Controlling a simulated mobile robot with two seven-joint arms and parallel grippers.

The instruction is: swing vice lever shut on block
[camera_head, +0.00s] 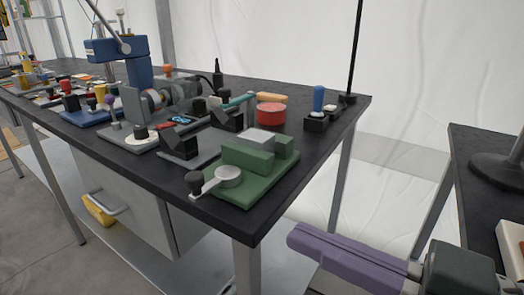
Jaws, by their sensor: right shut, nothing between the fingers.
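The green vice (262,180) stands on the black bench near its front right corner. Its lever (222,178) is a light grey arm on a round hub, with a dark knob (195,182) at its left end, pointing toward the front edge. A light grey block (258,138) shows behind the raised green jaw; its lower part is hidden, so I cannot tell whether it is gripped. My right gripper (297,238), with long purple fingers, is at the lower right, beyond the bench's right edge and apart from the vice. It is shut and empty. My left gripper is not in view.
Dark angled blocks (181,142) stand left of the vice. A red round tin (271,114) and a blue-handled piece (319,99) stand behind it. Another dark table (482,150) is at the right. A gap separates the two tables.

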